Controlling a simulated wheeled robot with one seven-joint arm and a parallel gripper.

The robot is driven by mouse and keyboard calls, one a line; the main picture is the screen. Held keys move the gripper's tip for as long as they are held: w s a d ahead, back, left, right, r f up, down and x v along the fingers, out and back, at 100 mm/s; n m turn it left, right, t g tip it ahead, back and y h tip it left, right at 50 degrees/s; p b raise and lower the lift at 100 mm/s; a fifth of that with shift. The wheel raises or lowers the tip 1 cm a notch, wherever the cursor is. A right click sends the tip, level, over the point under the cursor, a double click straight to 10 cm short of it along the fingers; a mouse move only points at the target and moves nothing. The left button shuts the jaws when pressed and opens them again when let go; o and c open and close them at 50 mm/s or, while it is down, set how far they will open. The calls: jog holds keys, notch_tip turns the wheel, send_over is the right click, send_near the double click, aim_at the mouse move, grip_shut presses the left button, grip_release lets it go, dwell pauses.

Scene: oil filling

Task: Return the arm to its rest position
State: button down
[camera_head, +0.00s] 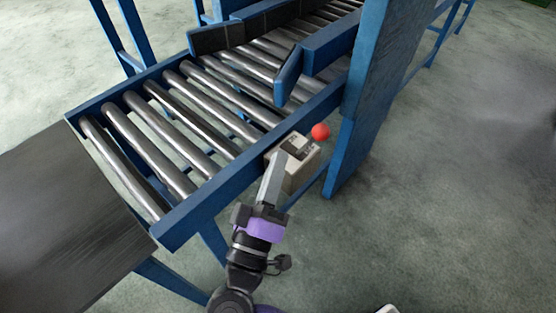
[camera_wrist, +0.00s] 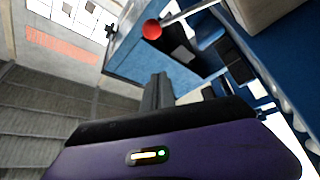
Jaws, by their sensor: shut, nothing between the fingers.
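My gripper (camera_head: 274,172) is shut and empty at the end of my arm in the head view. Its tip appears close to the front of a beige control box (camera_head: 303,172) with a red ball knob (camera_head: 320,132); I cannot tell whether they touch. In the wrist view my gripper's fingers (camera_wrist: 158,86) are together, pointing toward a blue panel. The red knob (camera_wrist: 152,30) shows just above and left of the fingertips in that view, on a metal lever. My arm reaches up from the bottom centre of the head view.
A roller conveyor (camera_head: 170,130) with a blue frame lies left of my arm. A dark belt surface (camera_head: 65,215) joins it at lower left. A tall blue panel (camera_head: 375,90) stands right of the control box. The grey floor (camera_head: 450,200) at right is clear.

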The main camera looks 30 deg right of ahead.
dwell(0.3)
jog(key=w+a+f+n+t+y, duration=0.2)
jog(key=w+a+f+n+y, duration=0.2)
jog(key=a+f+n+y, duration=0.55)
jog(key=s+d+f+m+y, duration=0.1)
jog(key=s+f+m+y, duration=0.25)
jog(key=s+y, duration=0.55)
jog(key=s+d+r+m+g+h, duration=0.1)
jog(key=s+d+r+m, duration=0.25)
jog(key=s+d, duration=0.45)
jog(key=s+d+r+m+g+h, duration=0.15)
jog(key=s+d+m, duration=0.25)
jog(key=s, duration=0.9)
notch_tip(320, 180, up, 14)
jog(key=p, duration=1.3)
jog(key=shift+w+t+p, duration=0.3)
jog(key=shift+w+t, duration=0.15)
jog(key=shift+f, duration=0.1)
